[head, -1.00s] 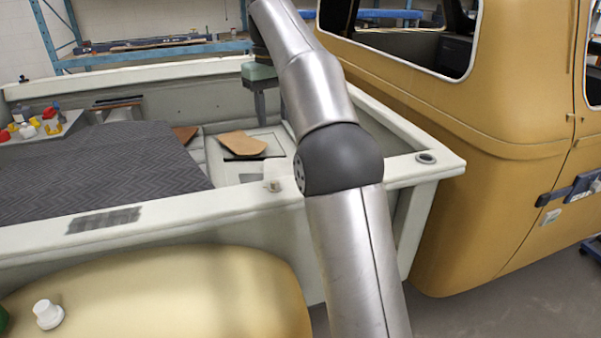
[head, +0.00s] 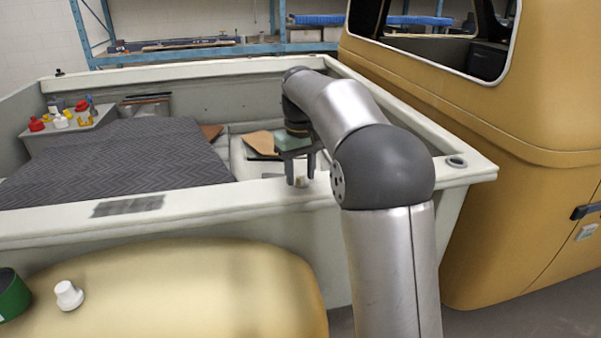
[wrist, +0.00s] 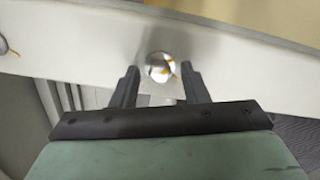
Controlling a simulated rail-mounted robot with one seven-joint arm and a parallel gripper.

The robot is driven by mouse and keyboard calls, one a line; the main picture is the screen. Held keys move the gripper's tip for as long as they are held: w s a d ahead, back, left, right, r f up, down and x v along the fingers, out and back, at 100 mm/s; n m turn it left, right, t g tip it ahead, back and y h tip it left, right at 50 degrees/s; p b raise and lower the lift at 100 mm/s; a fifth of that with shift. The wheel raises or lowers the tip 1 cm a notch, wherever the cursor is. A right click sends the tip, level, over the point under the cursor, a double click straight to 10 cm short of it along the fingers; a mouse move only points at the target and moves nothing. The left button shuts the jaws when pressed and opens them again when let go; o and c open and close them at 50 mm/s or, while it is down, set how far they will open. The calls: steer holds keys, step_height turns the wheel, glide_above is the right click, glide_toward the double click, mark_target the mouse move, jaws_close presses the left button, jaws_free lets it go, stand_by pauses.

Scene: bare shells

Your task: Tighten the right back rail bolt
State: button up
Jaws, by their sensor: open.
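The bolt (wrist: 160,67) shows in the wrist view as a shiny round head with orange marks, on a pale plate on the white rail (wrist: 235,65). My gripper (wrist: 160,73) is open, with one dark fingertip on each side of the bolt head in that picture. I cannot tell the height gap or whether either finger touches it. In the head view my gripper (head: 301,180) points down over the near rail (head: 225,200). The bolt is a small pale shape (head: 300,182) between the fingers there, partly hidden.
The truck bed holds a dark patterned mat (head: 120,165) and a side box with several small bottles. A yellow cab (head: 480,120) stands close on the right. A white cap (head: 68,295) sits on the yellow fender.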

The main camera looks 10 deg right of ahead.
steer(key=shift+f, duration=0.1)
jaws_close()
stand_by(0.3)
steer(key=m+p, duration=0.1)
steer(key=m, duration=0.2)
steer(key=shift+p, duration=0.4)
steer(key=m+p, duration=0.1)
steer(key=m, duration=0.3)
steer(key=shift+m+p, duration=0.3)
steer(key=shift+p, duration=0.05)
steer(key=m+p, duration=0.1)
steer(key=m, duration=0.3)
steer(key=shift+m+p, duration=0.55)
steer(key=shift+m, duration=1.15)
